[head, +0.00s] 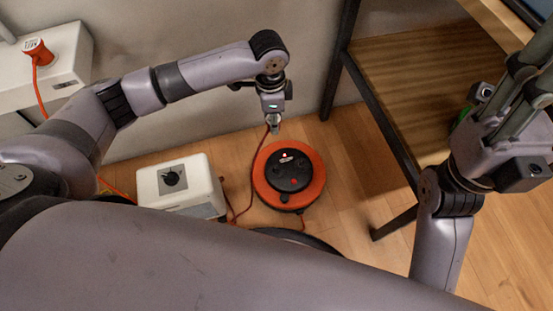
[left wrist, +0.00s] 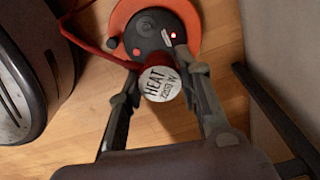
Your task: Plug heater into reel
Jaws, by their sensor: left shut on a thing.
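The heater plug (left wrist: 160,82) has a round white face with dark print reading "HEAT" and "2200 W", and a red cord. My left gripper (left wrist: 160,75) is shut on it in the left wrist view. In the head view my left gripper (head: 274,124) hangs just above the back edge of the reel. The reel (head: 262,185) is an orange disc with a black centre on the floor; it also shows in the left wrist view (left wrist: 211,14), beyond the plug, partly hidden. My right gripper (head: 520,95) is raised at the right, fingers apart and apparently empty.
A white box with a black knob (head: 198,188) stands left of the reel. A dark rounded appliance (left wrist: 28,95) stands at left in the wrist view. An orange plug (head: 38,50) sits on a white wall unit (head: 72,65). A wooden shelf with dark legs (head: 385,130) stands right.

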